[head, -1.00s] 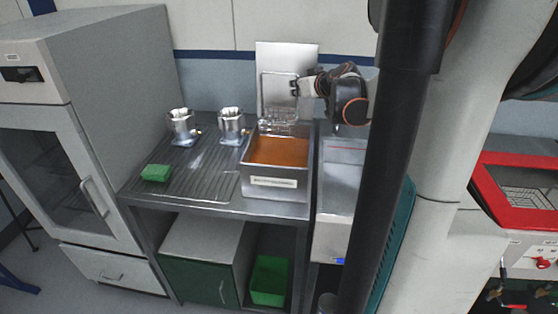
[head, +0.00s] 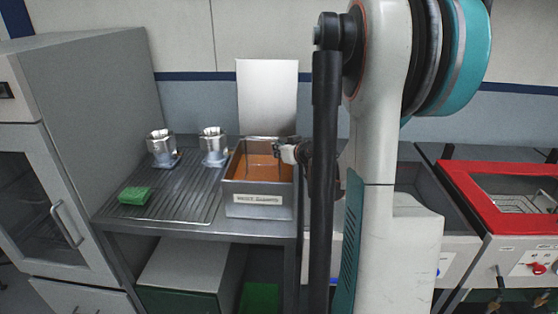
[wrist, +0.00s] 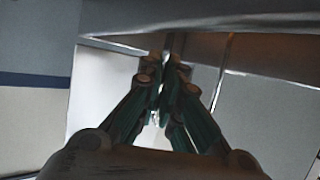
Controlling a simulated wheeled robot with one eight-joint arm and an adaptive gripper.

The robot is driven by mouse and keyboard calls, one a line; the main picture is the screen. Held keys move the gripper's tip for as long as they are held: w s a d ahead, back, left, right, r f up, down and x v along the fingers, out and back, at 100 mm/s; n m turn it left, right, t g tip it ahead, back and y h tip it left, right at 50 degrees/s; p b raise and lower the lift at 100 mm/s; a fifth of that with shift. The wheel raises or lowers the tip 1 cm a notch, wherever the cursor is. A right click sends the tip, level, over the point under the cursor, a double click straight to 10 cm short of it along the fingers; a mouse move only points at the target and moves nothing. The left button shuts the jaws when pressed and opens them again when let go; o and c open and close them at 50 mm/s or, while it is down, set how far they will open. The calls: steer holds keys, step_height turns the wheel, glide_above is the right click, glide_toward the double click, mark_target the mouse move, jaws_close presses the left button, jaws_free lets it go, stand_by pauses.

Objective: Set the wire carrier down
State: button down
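My gripper (head: 279,151) is at the right rim of an open metal tank (head: 257,212) of orange-brown liquid, reaching in from the right. Its fingers (wrist: 163,72) are close together in the wrist view, with a thin bar between the tips. Thin wire of the carrier (head: 277,158) shows at the gripper, over the liquid. The carrier's basket cannot be made out; the liquid or tank walls hide it. I cannot tell whether it touches the bottom.
Two metal housings (head: 162,147) (head: 213,146) stand on the ribbed drainboard left of the tank. A green block (head: 134,195) lies in front of them. A white panel (head: 266,98) stands behind the tank. A red-framed machine (head: 505,200) is at right.

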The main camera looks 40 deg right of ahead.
mark_target(279, 174)
step_height(279, 174, down, 3)
steer(key=shift+b, duration=0.4)
steer(key=shift+r, duration=0.1)
steer(key=c, duration=2.2)
jaws_free()
steer(key=shift+o, duration=0.6)
